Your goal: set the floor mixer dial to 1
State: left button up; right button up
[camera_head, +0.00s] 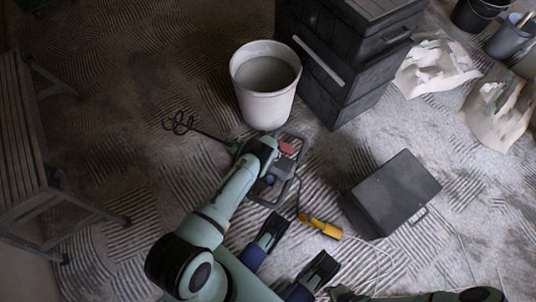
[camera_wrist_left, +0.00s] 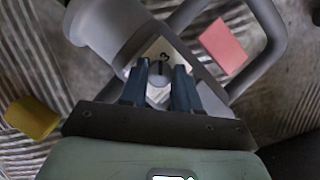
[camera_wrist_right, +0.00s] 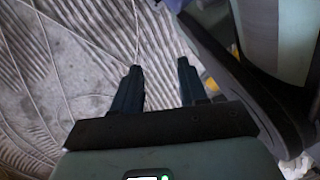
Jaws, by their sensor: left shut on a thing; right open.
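The floor mixer (camera_head: 281,189) lies on the floor, with a looped grey frame, a red part and a rod ending in a dark whisk (camera_head: 180,122). In the left wrist view, its dial (camera_wrist_left: 157,72) sits on a pale plate where a "3" shows; other marks are hard to read. My left gripper (camera_wrist_left: 160,70) is shut on the dial, one finger each side.
A white bucket (camera_head: 265,100) and stacked dark toolboxes (camera_head: 335,75) stand behind the mixer. A dark grey box (camera_head: 392,195) stands to the right, near a yellow handle (camera_head: 320,226) on a cord. A wooden bench (camera_head: 30,150) is at left. Ridged floor is clear left of the mixer.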

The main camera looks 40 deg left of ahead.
pick_arm(q)
jog(key=shift+f+n, duration=0.1)
jog(key=shift+n, duration=0.4)
jog(key=shift+w+n+g+b, duration=0.1)
jog(key=shift+n+g+b, duration=0.4)
jog(key=shift+n, duration=0.5)
jog(key=n+g, duration=0.1)
jog(key=n, duration=0.2)
jog(key=n+g, duration=0.1)
jog(key=n, duration=0.1)
jog(key=shift+w+d+n+y, duration=0.1)
jog(key=shift+n+y, duration=0.3)
pick_arm(e)
jog(key=shift+s+d+f+g, duration=0.1)
jog(key=shift+s+f+g, duration=0.15)
jog(key=shift+s, duration=0.3)
jog(key=shift+s+d+f+g, duration=0.15)
jog(key=shift+s+f, duration=0.1)
jog(key=shift+s, duration=0.3)
pick_arm(q)
jog(key=shift+n+g, duration=0.3)
pick_arm(e)
jog(key=shift+a, duration=0.1)
pick_arm(q)
jog(key=o, duration=1)
jog(key=shift+o, duration=0.2)
